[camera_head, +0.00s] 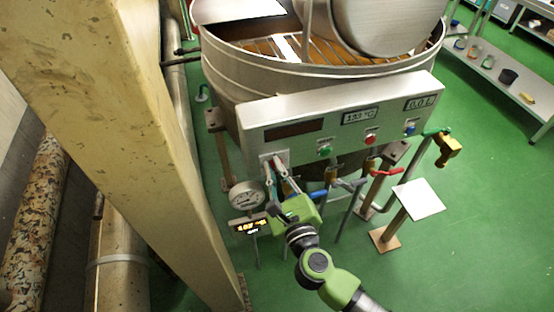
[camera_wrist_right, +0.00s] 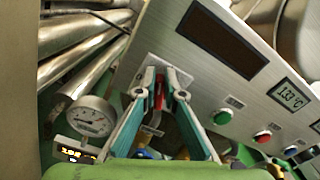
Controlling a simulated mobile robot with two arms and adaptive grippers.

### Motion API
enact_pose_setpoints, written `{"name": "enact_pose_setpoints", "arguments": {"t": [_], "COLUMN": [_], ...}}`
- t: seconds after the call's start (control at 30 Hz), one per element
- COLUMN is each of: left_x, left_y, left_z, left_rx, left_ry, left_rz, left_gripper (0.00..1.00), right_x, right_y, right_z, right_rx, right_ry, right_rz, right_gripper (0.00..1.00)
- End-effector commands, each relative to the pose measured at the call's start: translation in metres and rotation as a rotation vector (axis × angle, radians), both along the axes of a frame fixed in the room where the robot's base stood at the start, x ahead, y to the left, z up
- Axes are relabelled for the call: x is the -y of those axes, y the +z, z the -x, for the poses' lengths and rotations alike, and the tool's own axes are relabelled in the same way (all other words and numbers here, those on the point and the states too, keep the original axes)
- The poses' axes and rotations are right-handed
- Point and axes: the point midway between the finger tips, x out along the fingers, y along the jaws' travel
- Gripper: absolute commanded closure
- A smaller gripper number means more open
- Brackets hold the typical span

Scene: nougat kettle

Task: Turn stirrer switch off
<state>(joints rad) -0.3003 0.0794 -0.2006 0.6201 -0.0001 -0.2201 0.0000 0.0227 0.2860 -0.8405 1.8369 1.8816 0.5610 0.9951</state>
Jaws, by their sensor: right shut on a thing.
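A grey control panel (camera_head: 340,110) is fixed to the front of the large steel kettle (camera_head: 225,75). The stirrer switch shows as a small red lever (camera_wrist_right: 159,95) on a light plate (camera_wrist_right: 188,74) at the panel's lower left corner. My right gripper (camera_head: 274,164) reaches up to that corner from below. In the wrist view its fingertips (camera_wrist_right: 162,78) are closed around the red lever, one on each side. The fingers hide most of the switch in the head view. My left gripper is not in view.
Green, red and blue buttons (camera_head: 370,139) sit right of the switch below displays reading about 133 °C and 0.0. A round gauge (camera_head: 246,195) stands left of my gripper. Valves and pipes hang below the panel.

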Motion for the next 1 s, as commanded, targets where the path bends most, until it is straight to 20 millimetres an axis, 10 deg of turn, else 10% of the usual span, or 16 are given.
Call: {"name": "enact_pose_setpoints", "arguments": {"t": [1.0], "left_x": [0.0], "left_y": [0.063], "left_z": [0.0], "left_rx": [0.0], "left_ry": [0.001], "left_rz": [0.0], "left_gripper": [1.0], "right_x": [-0.013], "right_y": [-0.018], "right_z": [0.005], "right_rx": [0.283], "right_ry": [0.004], "right_rz": [0.883], "right_gripper": [1.0]}}
